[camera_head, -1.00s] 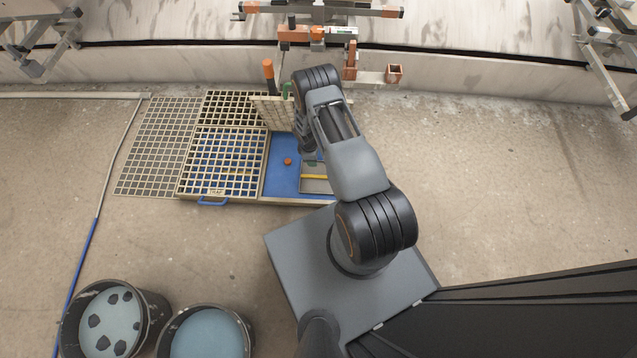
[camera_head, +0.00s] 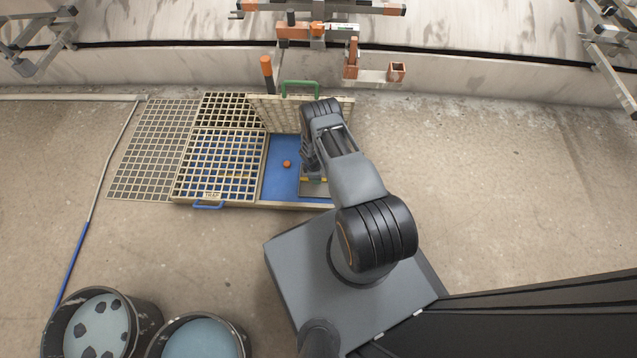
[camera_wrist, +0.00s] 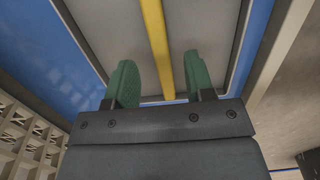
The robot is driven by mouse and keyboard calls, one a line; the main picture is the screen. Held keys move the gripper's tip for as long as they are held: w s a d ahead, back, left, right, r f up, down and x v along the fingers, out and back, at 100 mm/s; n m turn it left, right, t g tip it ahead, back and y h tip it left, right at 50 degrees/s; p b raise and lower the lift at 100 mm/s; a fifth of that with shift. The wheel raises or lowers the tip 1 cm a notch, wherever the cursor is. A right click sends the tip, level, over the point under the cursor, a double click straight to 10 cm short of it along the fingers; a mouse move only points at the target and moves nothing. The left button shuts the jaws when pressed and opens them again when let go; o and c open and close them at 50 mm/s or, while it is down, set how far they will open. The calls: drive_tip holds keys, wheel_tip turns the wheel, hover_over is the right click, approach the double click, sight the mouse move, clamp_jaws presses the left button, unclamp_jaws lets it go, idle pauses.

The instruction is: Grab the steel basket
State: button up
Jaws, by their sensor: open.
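The steel basket (camera_head: 312,190) is a shallow grey tray with a yellow bar across it. It sits in the blue-floored open bay at the right of the grated pit. In the wrist view, its grey floor (camera_wrist: 205,25) fills the upper middle, with the yellow bar (camera_wrist: 157,45) running lengthwise. My gripper (camera_wrist: 160,82) is open, its two green pads apart with the line of the yellow bar between them. Whether the pads reach down beside the bar, I cannot tell. In the head view my arm hides much of the basket.
A lattice lid with a green handle (camera_head: 300,86) stands raised behind the bay. A closed grate (camera_head: 220,165) with a blue handle lies to the left. A small orange-brown object (camera_head: 287,164) rests on the blue floor (camera_head: 280,183). An orange-topped post (camera_head: 267,70) stands behind. Two buckets (camera_head: 196,338) are at front left.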

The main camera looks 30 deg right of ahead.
drive_tip(key=f, duration=0.1)
drive_tip(key=f+b, duration=0.1)
drive_tip(key=f, duration=0.2)
drive_tip(key=shift+s+d+b, duration=0.2)
drive_tip(key=shift+d+b, duration=0.05)
drive_tip(key=shift+b, duration=0.15)
drive_tip(key=shift+r, duration=0.1)
clamp_jaws()
